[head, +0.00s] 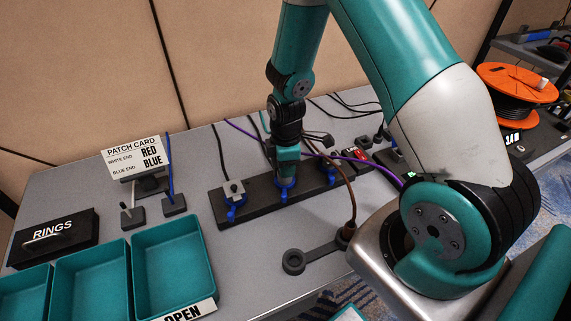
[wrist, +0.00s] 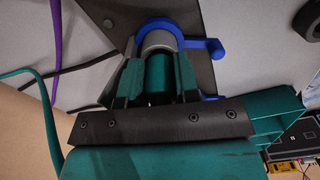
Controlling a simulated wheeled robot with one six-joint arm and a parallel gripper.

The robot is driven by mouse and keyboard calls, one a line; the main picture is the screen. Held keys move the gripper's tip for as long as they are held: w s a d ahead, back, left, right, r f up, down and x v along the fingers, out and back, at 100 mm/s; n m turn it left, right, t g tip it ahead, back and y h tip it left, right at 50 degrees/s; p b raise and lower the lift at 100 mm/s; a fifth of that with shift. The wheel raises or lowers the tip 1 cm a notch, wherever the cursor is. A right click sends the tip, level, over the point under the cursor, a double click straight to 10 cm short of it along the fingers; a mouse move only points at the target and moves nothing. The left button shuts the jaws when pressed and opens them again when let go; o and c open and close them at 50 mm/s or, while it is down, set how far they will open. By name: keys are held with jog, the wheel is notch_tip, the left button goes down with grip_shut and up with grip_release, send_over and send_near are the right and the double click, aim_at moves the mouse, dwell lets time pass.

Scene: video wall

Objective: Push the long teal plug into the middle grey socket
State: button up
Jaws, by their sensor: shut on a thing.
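My gripper (wrist: 158,80) is shut on the teal plug (wrist: 157,70), with one finger on each side of it. The plug's end meets the grey socket (wrist: 162,41), which has a blue collar and a blue lever (wrist: 205,49) around it. I cannot tell how deep the plug sits. In the head view my gripper (head: 287,152) points down over the middle of the dark socket strip (head: 258,192). The blue collar (head: 285,183) shows just below it; the plug is mostly hidden by the gripper there.
A grey plug (head: 234,188) stands at the strip's left end. A purple cable (head: 375,166) and a brown cable (head: 349,195) run close on the right. Teal trays (head: 208,262), a rings box (head: 52,238) and a patch card (head: 137,157) stand to the left.

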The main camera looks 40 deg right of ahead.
jog(key=o, duration=0.9)
jog(key=shift+o, duration=0.5)
jog(key=shift+w, duration=0.15)
jog(key=shift+d, duration=0.1)
jog(key=shift+r, duration=0.1)
jog(key=shift+w+r, duration=0.15)
jog(key=shift+r, duration=0.15)
notch_tip(320, 180, up, 17)
jog(key=shift+s+f, duration=0.2)
jog(key=shift+s, duration=0.2)
